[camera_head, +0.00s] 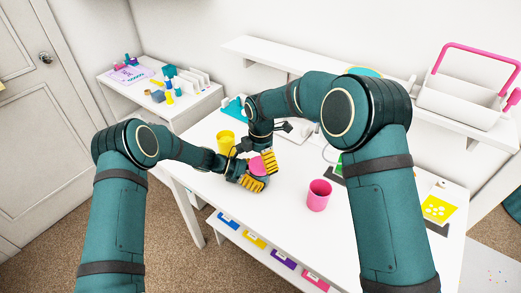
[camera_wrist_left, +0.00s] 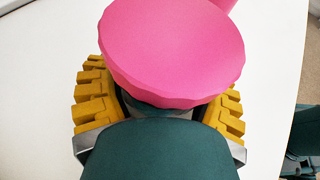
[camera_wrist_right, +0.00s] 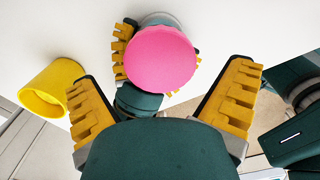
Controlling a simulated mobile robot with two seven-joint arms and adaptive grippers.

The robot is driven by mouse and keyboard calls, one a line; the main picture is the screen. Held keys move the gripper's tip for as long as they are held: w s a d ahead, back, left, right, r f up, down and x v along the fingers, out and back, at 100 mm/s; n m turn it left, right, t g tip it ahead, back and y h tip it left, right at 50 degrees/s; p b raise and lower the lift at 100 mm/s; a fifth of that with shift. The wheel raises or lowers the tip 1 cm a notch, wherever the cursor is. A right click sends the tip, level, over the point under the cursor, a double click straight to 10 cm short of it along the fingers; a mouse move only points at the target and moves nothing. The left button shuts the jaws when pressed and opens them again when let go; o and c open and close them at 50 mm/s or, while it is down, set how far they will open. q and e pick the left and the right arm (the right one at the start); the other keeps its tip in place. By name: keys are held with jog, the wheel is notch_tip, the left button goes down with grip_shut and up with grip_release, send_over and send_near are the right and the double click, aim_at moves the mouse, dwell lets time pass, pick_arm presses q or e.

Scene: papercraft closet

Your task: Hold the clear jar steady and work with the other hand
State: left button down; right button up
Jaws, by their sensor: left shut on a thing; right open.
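The jar shows mainly as its round pink lid (camera_wrist_left: 172,45), seen from above in the left wrist view; the lid also shows in the right wrist view (camera_wrist_right: 160,60). A pale rim (camera_wrist_right: 160,18) shows past the lid; most of the jar's body is hidden. My left gripper (camera_head: 251,181) is shut around the jar, with yellow fingers on both sides below the lid. My right gripper (camera_head: 266,161) is open above the jar. In the right wrist view its fingers are spread wide, with the lid beyond and between them and no clear contact.
A yellow cup (camera_head: 225,142) stands left of the grippers, and a pink cup (camera_head: 318,195) stands to their right. A shelf with a white, pink-handled caddy (camera_head: 463,97) is at the back right. Drawers with coloured labels (camera_head: 255,240) are below.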

jog(key=shift+f, duration=1.05)
jog(key=c, duration=1.3)
jog(key=shift+m, duration=1.7)
jog(key=o, duration=1.2)
jog(key=shift+o, duration=0.2)
